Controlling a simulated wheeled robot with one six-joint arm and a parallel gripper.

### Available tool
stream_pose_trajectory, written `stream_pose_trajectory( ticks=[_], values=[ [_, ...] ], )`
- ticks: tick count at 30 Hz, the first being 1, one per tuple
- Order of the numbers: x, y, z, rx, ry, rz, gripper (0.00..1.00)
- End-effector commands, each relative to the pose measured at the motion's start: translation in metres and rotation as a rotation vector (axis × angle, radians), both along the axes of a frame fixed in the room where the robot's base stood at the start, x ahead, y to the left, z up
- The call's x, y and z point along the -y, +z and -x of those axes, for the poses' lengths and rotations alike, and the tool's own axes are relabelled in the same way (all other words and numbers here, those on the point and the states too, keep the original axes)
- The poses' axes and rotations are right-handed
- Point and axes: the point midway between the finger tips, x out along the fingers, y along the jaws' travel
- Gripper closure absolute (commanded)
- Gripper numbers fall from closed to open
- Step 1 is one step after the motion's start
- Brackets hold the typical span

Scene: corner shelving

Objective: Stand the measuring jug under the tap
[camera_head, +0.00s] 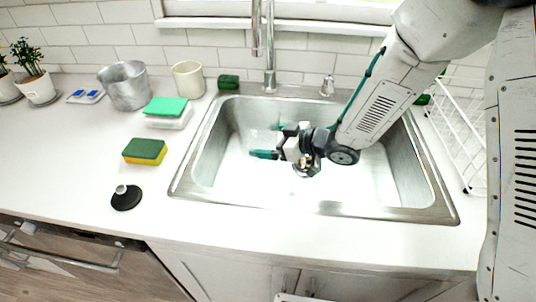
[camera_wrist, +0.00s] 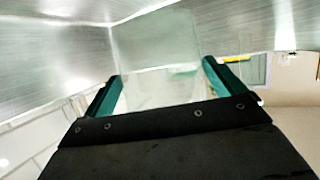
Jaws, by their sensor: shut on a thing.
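The tap (camera_head: 270,60) rises behind the sink (camera_head: 190,188), and its spout hangs over the back of the basin. My gripper (camera_head: 264,141) is low inside the basin, in front of the tap, with its teal fingers pointing left. In the wrist view, a pale, see-through measuring jug (camera_wrist: 160,62) fills the space between the two teal fingers, and my gripper is shut on it. The jug is too clear to make out in the head view. I cannot tell whether its base touches the basin floor.
A white wire rack (camera_head: 457,135) stands right of the sink. A yellow-green sponge (camera_head: 145,151), a black round stopper (camera_head: 126,198), a metal pot (camera_head: 125,86) and a cream cup (camera_head: 188,79) stand to the left. The basin walls surround my gripper.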

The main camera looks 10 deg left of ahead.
Motion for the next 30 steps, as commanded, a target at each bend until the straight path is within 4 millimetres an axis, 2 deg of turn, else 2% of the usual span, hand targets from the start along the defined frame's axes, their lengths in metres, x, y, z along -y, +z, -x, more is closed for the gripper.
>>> stream_pose_trajectory(
  ticks=[12,26,27,30],
  values=[
    [0.001,-0.052,-0.001,-0.001,-0.002,0.0,0.32],
    [0.001,-0.06,-0.001,0.0,-0.002,0.0,0.32],
    [0.001,-0.06,-0.001,0.001,-0.002,0.0,0.0],
    [0.001,-0.06,-0.001,0.001,-0.002,0.0,0.0]
  ],
)
